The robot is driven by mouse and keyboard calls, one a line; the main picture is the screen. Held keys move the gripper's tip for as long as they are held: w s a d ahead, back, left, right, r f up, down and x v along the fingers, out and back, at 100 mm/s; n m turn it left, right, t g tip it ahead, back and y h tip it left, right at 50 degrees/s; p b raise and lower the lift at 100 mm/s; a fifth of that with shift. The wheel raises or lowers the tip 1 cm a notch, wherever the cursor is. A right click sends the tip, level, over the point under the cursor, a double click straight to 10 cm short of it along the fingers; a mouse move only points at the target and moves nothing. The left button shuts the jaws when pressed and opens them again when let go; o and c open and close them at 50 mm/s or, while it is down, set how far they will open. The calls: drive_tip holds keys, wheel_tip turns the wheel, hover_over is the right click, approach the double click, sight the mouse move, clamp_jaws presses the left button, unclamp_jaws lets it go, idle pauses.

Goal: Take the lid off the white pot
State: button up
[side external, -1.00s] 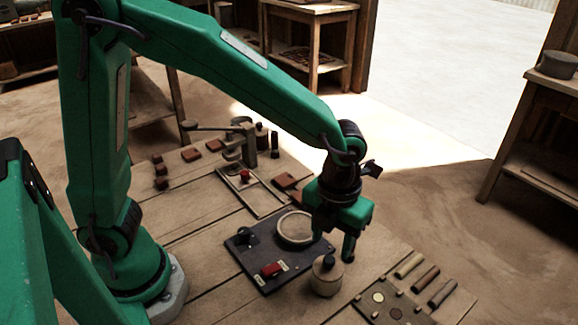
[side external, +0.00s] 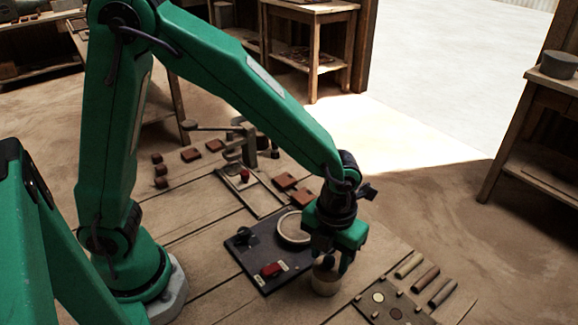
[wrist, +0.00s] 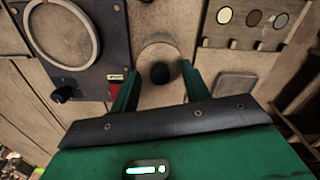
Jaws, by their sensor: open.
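The white pot (side external: 326,284) is a small cream pot on the plank table, between the dark panel and the sample board. Its lid (wrist: 158,52) carries a dark round knob (wrist: 160,73), which shows between my fingers in the wrist view. My gripper (side external: 332,264) is open and points down over the pot. In the wrist view my gripper (wrist: 158,76) has one green finger on each side of the knob. I cannot tell whether either finger touches it. In the side view the gripper hides most of the lid.
The dark panel (side external: 250,246) with a pale ring (side external: 293,229) and a red switch (side external: 272,269) lies close to the left of the pot. A sample board (side external: 372,309) with colored discs lies to its right. Several rods (side external: 426,278) lie beyond. A press (side external: 236,150) stands farther back.

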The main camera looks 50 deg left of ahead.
sight(330, 260)
clamp_jaws()
idle(0.3)
drive_tip(key=shift+r, duration=0.1)
drive_tip(key=shift+r, duration=0.5)
wheel_tip(330, 260, up, 3)
drive_tip(key=shift+d+r, duration=0.1)
drive_tip(key=shift+r, duration=0.05)
drive_tip(key=s+d+r, duration=0.5)
drive_tip(key=s+r, duration=0.1)
drive_tip(key=s, duration=0.4)
drive_tip(key=shift+s+r, duration=0.15)
drive_tip(key=shift+r, duration=0.15)
drive_tip(key=shift+d, duration=0.1)
